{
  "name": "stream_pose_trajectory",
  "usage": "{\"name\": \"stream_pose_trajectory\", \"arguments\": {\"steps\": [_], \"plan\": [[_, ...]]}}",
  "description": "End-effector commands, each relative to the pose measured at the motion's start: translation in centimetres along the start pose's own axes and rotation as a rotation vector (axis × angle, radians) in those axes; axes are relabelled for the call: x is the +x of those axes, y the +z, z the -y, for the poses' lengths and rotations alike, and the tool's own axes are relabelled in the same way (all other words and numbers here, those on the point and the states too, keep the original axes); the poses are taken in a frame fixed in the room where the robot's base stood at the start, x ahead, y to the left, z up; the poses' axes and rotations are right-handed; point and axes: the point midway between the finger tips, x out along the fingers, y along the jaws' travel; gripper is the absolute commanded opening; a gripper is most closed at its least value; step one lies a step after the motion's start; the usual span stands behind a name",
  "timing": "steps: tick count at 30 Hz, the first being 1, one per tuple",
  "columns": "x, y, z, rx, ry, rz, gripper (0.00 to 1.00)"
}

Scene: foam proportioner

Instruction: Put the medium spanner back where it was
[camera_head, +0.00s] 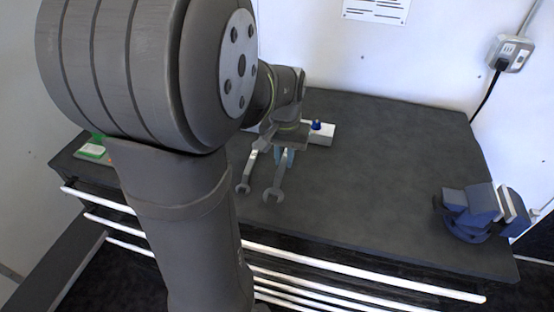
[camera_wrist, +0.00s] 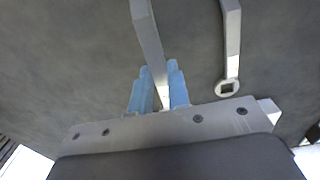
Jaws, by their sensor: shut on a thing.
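My gripper (camera_head: 285,158) points down over the middle of the dark worktop. In the wrist view its blue fingers (camera_wrist: 159,90) are shut on a grey metal spanner (camera_wrist: 150,40). In the head view this spanner (camera_head: 277,180) reaches toward the front edge, its open-ended jaw foremost. I cannot tell whether it touches the worktop. A second grey spanner (camera_head: 247,172) lies to its left, roughly parallel and apart from it. In the wrist view the second spanner (camera_wrist: 232,40) is on the right, its ring end showing. The sizes of the two are hard to compare.
A white box with a blue knob (camera_head: 321,132) stands behind and right of my gripper. A blue vise (camera_head: 475,210) sits at the right front corner. A green and white item (camera_head: 93,150) lies far left. White rails (camera_head: 330,262) run along the front. The worktop (camera_head: 390,170) between is clear.

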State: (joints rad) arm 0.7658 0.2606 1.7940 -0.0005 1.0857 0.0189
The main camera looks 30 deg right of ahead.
Motion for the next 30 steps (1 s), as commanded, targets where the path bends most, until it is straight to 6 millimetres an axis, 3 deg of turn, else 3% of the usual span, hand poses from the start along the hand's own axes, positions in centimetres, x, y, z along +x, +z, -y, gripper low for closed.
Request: {"name": "stream_pose_trajectory", "arguments": {"steps": [9,22,23,25,26,30], "plan": [[3.8,-0.1,0.1,0.001,0.0,0.003,0.0],[4.4,-0.1,0.1,0.001,0.0,0.0,0.0],[4.4,-0.1,0.1,0.001,0.0,0.0,0.2],[4.4,-0.1,0.1,0.001,0.0,0.0,0.34],[4.4,-0.1,0.1,0.001,0.0,0.0,0.38],[4.4,-0.1,0.1,0.001,0.0,0.0,0.38]]}}
